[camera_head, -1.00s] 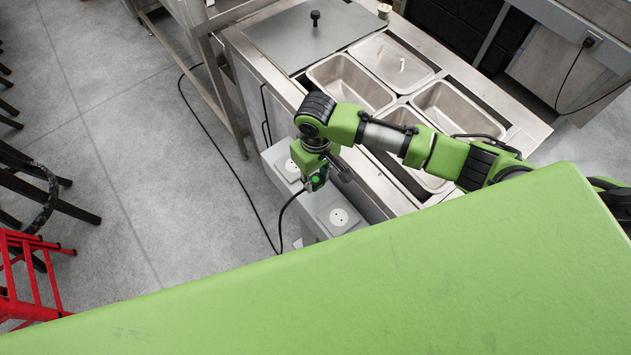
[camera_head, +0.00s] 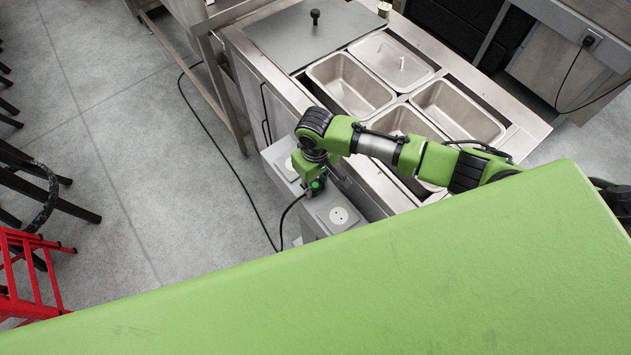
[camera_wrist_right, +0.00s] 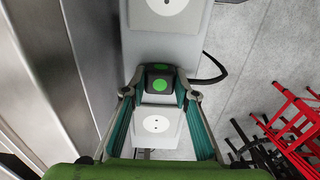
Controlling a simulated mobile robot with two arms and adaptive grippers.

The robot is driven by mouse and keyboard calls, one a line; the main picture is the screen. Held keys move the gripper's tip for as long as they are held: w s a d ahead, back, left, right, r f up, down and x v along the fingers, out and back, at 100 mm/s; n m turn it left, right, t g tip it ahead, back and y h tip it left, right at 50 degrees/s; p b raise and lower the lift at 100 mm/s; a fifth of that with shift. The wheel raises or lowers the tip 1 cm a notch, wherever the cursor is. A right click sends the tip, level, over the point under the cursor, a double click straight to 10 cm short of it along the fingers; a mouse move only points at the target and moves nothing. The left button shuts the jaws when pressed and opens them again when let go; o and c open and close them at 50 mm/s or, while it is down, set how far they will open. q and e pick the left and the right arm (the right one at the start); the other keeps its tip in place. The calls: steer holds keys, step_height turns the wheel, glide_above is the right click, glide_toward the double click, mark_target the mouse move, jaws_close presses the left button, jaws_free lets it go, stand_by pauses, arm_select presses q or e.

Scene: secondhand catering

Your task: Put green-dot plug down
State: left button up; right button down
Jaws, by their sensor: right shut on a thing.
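My right gripper (camera_head: 316,180) is shut on the green-dot plug (camera_head: 317,185), a dark plug with bright green round marks. In the right wrist view the plug (camera_wrist_right: 160,79) sits between the two fingertips of the gripper (camera_wrist_right: 159,92). It is over the grey socket box, between two white round sockets, one beyond it (camera_wrist_right: 174,4) and one nearer (camera_wrist_right: 157,125). I cannot tell whether the plug touches the box top. A black cable (camera_head: 282,222) runs from it to the floor. My left gripper is not in view.
The grey socket box (camera_head: 308,230) stands against a steel counter (camera_head: 285,88) with several metal pans (camera_head: 350,85). A socket (camera_head: 339,215) on the box is empty. A red stool (camera_head: 30,275) and dark stools stand at the left. The floor between is clear except for the cable.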

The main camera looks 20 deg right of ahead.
mark_target(316, 185)
steer(key=c, duration=1.6)
jaws_free()
steer(key=shift+r, duration=0.1)
step_height(316, 185, up, 13)
steer(key=shift+r+b, duration=0.1)
steer(key=shift+b, duration=0.3)
